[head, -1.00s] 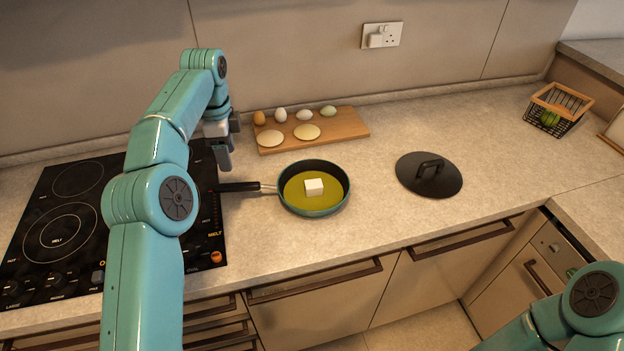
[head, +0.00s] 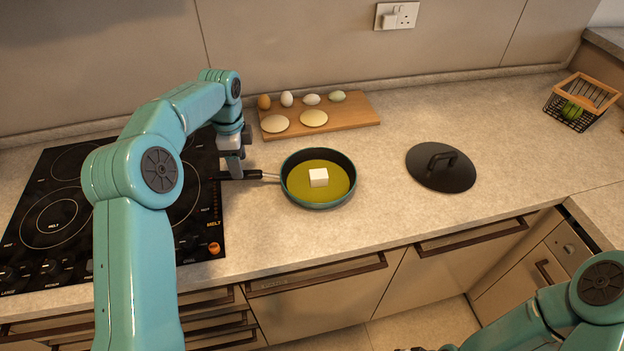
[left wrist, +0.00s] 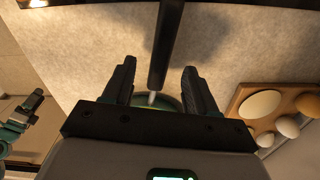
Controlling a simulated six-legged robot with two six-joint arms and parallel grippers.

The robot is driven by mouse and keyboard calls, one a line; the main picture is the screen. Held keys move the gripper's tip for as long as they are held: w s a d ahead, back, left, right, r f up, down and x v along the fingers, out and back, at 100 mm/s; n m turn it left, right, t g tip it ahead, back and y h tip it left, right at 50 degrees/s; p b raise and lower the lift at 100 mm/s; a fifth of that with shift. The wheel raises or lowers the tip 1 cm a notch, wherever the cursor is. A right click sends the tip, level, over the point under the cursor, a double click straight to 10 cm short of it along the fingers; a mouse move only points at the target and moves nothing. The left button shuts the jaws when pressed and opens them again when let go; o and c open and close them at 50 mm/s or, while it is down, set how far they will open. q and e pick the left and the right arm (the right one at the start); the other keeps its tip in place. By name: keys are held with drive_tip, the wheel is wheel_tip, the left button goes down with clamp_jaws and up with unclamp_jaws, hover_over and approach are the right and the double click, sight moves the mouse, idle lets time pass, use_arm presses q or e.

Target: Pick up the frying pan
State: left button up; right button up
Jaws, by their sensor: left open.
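The frying pan (head: 318,196) sits on the counter, teal outside, with yellowish oil and a white cube (head: 318,177) in it. Its black handle (head: 243,174) points left toward the stove. My left gripper (head: 234,172) is over the handle. In the left wrist view the handle (left wrist: 166,45) runs between the two open fingers (left wrist: 158,85), with gaps on both sides, and most of the pan is hidden behind the gripper body. My right arm shows at the lower right of the head view; its gripper is mostly cut off at the bottom edge.
A black stove (head: 50,215) is at left. A wooden board (head: 356,112) with eggs and flat round pieces lies behind the pan. A black lid (head: 440,172) lies to the right, and a basket (head: 580,100) stands far right. The counter between pan and lid is clear.

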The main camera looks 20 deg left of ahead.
sight(245, 175)
use_arm(q)
drive_tip(key=f, duration=0.1)
drive_tip(key=f+p, duration=0.1)
drive_tip(key=f, duration=0.2)
drive_tip(key=shift+w+d+f, duration=0.15)
drive_tip(key=shift+d+f, duration=0.2)
drive_tip(key=shift+a+f, duration=0.1)
drive_tip(key=shift+f, duration=0.3)
drive_tip(key=shift+d, duration=0.2)
drive_tip(key=shift+c, duration=0.6)
drive_tip(key=shift+a, duration=0.15)
clamp_jaws()
drive_tip(key=shift+r, duration=0.15)
